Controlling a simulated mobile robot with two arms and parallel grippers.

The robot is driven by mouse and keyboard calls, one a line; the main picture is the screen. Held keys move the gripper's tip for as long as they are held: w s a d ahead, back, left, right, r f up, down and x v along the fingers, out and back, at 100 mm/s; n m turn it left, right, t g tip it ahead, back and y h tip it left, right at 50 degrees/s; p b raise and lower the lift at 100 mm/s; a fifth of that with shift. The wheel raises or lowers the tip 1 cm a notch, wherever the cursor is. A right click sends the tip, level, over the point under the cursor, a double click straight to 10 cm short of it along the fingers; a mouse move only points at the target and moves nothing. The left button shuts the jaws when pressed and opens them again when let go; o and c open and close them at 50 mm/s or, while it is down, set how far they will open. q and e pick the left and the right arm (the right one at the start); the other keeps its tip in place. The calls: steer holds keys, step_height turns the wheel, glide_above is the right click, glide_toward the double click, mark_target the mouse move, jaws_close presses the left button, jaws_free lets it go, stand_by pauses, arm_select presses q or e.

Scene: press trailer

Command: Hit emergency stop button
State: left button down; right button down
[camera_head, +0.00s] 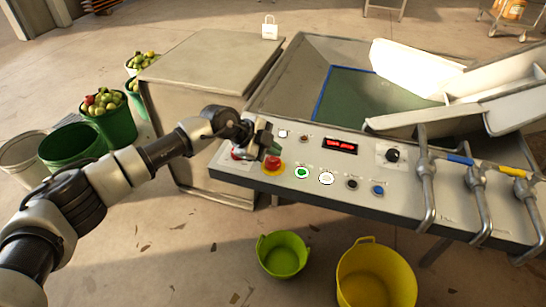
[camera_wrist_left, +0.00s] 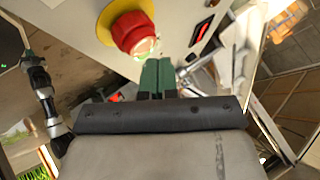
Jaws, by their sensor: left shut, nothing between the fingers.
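The emergency stop button (camera_head: 273,163) is a red mushroom button on a yellow base at the left part of the control panel (camera_head: 350,198). It also shows large in the left wrist view (camera_wrist_left: 132,33), just above and left of the fingertips. My left gripper (camera_head: 268,150) is shut and empty. Its green fingers (camera_wrist_left: 156,76) are together, close to the button and slightly above it in the head view. I cannot tell whether they touch it. My right gripper is not in the head view.
The panel also has a green button (camera_head: 302,172), a white button (camera_head: 326,178), a red display (camera_head: 340,145), a black knob (camera_head: 392,155) and pipe valves (camera_head: 425,165). A metal cabinet (camera_head: 205,75) stands behind my left arm. Green (camera_head: 283,258) and yellow (camera_head: 375,280) tubs stand on the floor in front.

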mark_target(273, 160)
arm_select(q)
steer(key=shift+f, duration=0.5)
stand_by(0.6)
steer(key=shift+r+p, duration=0.8)
steer(key=shift+p, duration=0.35)
step_height(273, 160, up, 5)
steer(key=p, duration=0.5)
steer(key=shift+p, duration=0.3)
steer(key=shift+d+f, duration=0.1)
